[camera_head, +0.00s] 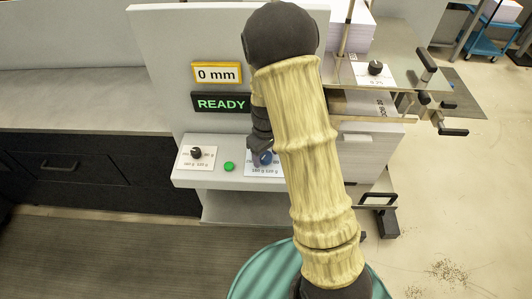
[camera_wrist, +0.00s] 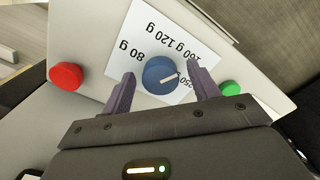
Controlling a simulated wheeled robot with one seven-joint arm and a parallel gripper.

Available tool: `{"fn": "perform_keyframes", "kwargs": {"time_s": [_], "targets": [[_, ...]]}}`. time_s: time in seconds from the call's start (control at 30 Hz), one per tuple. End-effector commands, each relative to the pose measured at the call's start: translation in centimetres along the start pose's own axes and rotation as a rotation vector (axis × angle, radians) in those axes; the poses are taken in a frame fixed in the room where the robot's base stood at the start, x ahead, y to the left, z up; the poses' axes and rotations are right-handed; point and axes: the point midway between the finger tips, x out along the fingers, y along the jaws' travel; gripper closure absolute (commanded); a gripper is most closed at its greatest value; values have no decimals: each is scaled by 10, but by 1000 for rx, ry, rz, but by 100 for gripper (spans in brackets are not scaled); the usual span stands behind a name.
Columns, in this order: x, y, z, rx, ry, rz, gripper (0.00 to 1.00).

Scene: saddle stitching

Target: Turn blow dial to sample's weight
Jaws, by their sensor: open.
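The blue dial (camera_wrist: 160,75) sits on a white card with weight marks; 80 g, 120 g and 160 g are readable, with another partly hidden mark to the right. Its white pointer line points right in the wrist view, toward the side of the partly hidden mark. My gripper (camera_wrist: 162,88) is open, with one finger on each side of the dial; I cannot tell whether they touch it. In the head view the blue dial (camera_head: 266,157) is partly covered by my arm. I cannot identify the sample or read its weight.
A green button (camera_wrist: 232,91) and a red button (camera_wrist: 67,77) flank the dial card. A black dial (camera_head: 196,153) sits further left on the panel. Displays read 0 mm (camera_head: 217,73) and READY (camera_head: 221,103). Another black dial (camera_head: 375,68) is at upper right.

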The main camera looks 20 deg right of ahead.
Motion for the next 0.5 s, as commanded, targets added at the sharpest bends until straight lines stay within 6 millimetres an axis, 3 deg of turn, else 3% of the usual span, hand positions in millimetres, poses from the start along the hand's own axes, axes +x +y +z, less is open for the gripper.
{"fn": "perform_keyframes", "kwargs": {"time_s": [0.07, 0.27, 0.5], "targets": [[0, 0, 0, -1, 0, 0, 44], [0, -1, 0, -2, 0, 0, 83], [-1, -1, -1, 4, 0, 0, 84]]}}
